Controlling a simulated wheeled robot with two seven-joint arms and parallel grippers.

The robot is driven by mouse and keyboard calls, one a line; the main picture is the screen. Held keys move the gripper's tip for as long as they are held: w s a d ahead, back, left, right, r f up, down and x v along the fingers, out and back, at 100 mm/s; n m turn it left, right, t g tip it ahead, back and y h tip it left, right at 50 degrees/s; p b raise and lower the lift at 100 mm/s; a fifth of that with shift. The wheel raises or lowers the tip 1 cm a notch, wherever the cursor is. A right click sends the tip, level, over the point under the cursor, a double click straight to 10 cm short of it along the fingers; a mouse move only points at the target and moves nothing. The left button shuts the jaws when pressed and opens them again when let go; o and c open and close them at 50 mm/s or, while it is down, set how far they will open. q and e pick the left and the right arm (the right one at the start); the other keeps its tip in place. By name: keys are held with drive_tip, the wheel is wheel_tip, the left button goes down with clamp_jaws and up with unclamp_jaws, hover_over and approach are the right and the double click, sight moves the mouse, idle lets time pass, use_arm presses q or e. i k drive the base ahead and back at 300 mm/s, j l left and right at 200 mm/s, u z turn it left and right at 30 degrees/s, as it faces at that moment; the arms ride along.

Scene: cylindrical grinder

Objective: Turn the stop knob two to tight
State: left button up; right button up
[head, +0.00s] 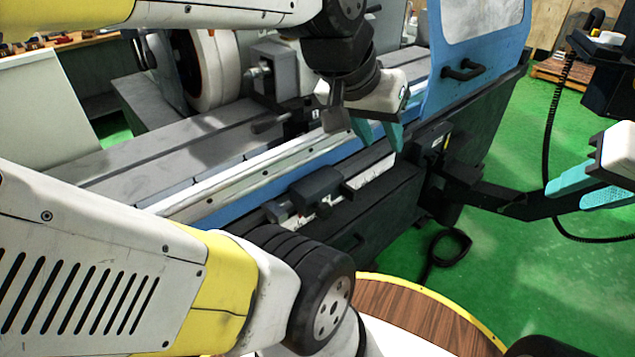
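The blue and grey cylindrical grinder (258,170) crosses the view. Along its front is a dark stop block (316,186) with small metal fittings, and a smaller dark piece (277,211) sits to its left. I cannot tell which part is stop knob two. My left gripper (381,143) hangs above and to the right of the block, over the front rail. Its teal fingers are apart and empty, and hide part of the rail.
A blue door with a black handle (464,70) stands beyond my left gripper. A dark arm-like bar (515,203) juts out from the machine toward my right gripper. A coiled black cable (553,125) hangs at right. Green floor (500,270) is open at front right.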

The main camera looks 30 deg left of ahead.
sight(324, 210)
drive_tip(key=u, duration=1.1)
